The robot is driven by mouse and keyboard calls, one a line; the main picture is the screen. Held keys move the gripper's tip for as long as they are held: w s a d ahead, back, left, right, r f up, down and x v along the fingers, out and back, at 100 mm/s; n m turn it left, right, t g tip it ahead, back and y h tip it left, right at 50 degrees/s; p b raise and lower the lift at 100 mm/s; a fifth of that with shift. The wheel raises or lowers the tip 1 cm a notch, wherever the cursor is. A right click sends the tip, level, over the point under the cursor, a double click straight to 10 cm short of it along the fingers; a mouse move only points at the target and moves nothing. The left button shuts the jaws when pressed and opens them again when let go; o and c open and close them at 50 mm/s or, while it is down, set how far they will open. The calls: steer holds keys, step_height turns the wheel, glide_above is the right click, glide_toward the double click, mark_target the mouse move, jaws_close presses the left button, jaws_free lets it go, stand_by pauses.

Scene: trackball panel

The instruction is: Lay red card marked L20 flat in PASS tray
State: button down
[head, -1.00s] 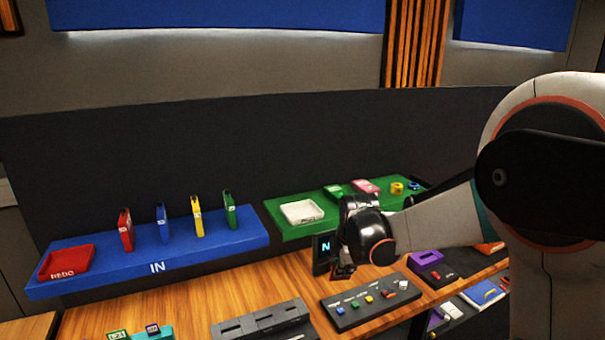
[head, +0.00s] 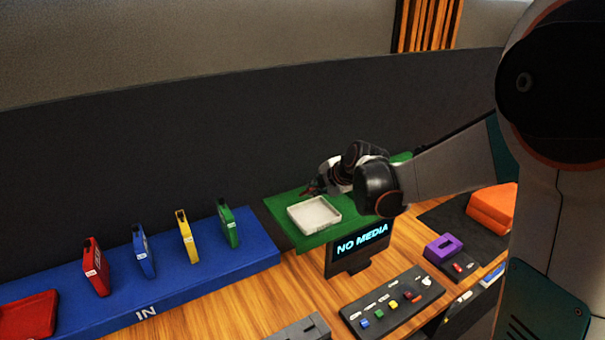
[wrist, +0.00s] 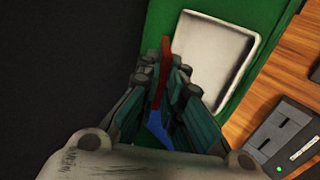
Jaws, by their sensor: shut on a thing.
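My gripper (wrist: 164,72) is shut on a thin red card (wrist: 165,52), seen edge-on between the fingers in the wrist view. Its marking cannot be read. In the head view my gripper (head: 316,190) is over the green shelf, at the back edge of a white tray (head: 329,222), with a small bit of red at its fingers. In the wrist view the white tray (wrist: 238,38) lies to the right of the fingers, empty where it shows. No PASS lettering is readable. A blue patch (wrist: 158,128) shows between the fingers; I cannot tell what it is.
The blue IN shelf (head: 180,290) holds upright red (head: 96,268), blue, yellow and green cards and a red tray (head: 28,315). A NO MEDIA screen (head: 360,244) stands in front of the green shelf (head: 284,207). A button panel (head: 392,305) lies on the wooden desk. A dark wall rises behind.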

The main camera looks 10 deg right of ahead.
steer(key=shift+w+a+f, duration=0.1)
steer(key=shift+w+a, duration=0.05)
steer(key=shift+w, duration=0.3)
steer(key=shift+s+f+b, duration=0.2)
steer(key=shift+f+b, duration=0.25)
steer(key=shift+f, duration=0.15)
steer(key=shift+w+f+b, duration=0.15)
steer(key=shift+f+b, duration=0.3)
steer(key=shift+f, duration=0.35)
steer(key=shift+f+b, duration=1.25)
steer(key=shift+f, duration=0.35)
steer(key=c, duration=1.7)
jaws_free()
steer(key=shift+o, duration=0.2)
steer(key=shift+r, duration=0.1)
